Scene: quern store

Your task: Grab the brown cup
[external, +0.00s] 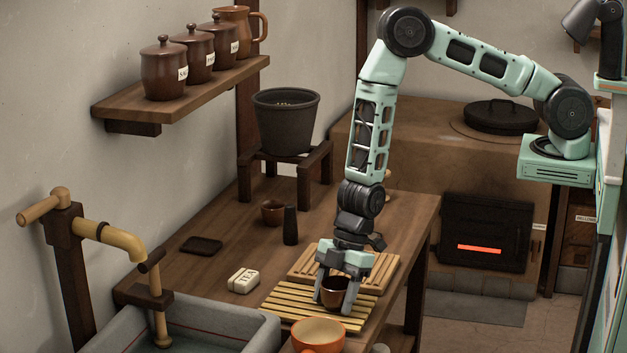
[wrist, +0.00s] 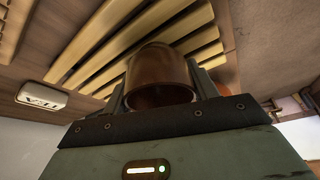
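The brown cup (external: 332,292) is at the slatted wooden rack (external: 290,303) on the counter. My gripper (external: 335,296) points down with one finger on each side of the cup. In the wrist view the cup (wrist: 162,75) fills the space between the fingers, and I see no clear gap at either side. My gripper (wrist: 162,85) looks shut on it. I cannot tell whether the cup's base still touches the slats. Part of the cup is hidden behind a finger in the external view.
An orange bowl (external: 318,336) stands close in front. A white TEA block (external: 243,281), a dark pepper-mill-like cylinder (external: 290,225) and another small brown cup (external: 272,212) are on the counter. A second slatted board (external: 300,263) lies behind. A sink (external: 215,330) is at left.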

